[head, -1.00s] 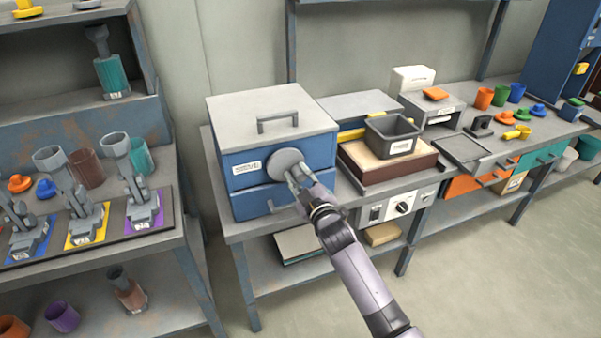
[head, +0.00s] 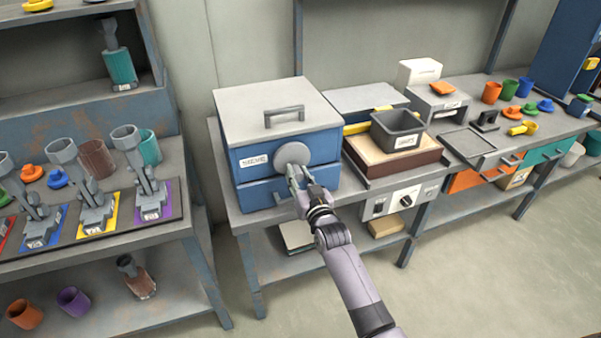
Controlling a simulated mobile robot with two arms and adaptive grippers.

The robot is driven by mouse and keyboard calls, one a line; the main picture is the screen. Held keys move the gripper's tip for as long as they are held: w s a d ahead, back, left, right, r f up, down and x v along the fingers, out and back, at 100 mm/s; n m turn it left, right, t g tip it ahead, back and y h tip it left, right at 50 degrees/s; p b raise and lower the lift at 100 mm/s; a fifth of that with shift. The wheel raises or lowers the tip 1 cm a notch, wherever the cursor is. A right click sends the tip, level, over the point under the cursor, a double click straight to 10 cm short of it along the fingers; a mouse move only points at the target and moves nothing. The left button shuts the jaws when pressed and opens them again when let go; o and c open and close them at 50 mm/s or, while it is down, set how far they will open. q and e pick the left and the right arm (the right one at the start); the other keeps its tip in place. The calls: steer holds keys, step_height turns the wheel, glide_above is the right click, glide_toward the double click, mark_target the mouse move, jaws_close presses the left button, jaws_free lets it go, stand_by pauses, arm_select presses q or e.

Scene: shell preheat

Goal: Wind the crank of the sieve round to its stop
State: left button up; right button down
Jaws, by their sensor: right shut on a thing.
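The sieve (head: 258,140) is a blue box with a grey handled lid, a label reading SIEVE and a drawer at its lower front. It stands on the left end of the grey bench. Its crank (head: 292,153) shows as a round grey disc on the front. My right gripper (head: 294,174) is shut at the lower part of the disc, on the crank's handle. The handle itself is mostly hidden by the fingers. My left gripper is not in view.
A dark bin (head: 397,130) stands on a brown-sided box (head: 378,157) right of the sieve. A control panel with a knob (head: 405,201) is below it. A rack of grey tools on coloured pads (head: 98,217) stands at the left. The floor in front is free.

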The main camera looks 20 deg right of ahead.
steer(key=shift+a+f+m, duration=0.15)
steer(key=shift+m, duration=0.45)
steer(key=c, duration=1.3)
jaws_free()
steer(key=s, duration=1.2)
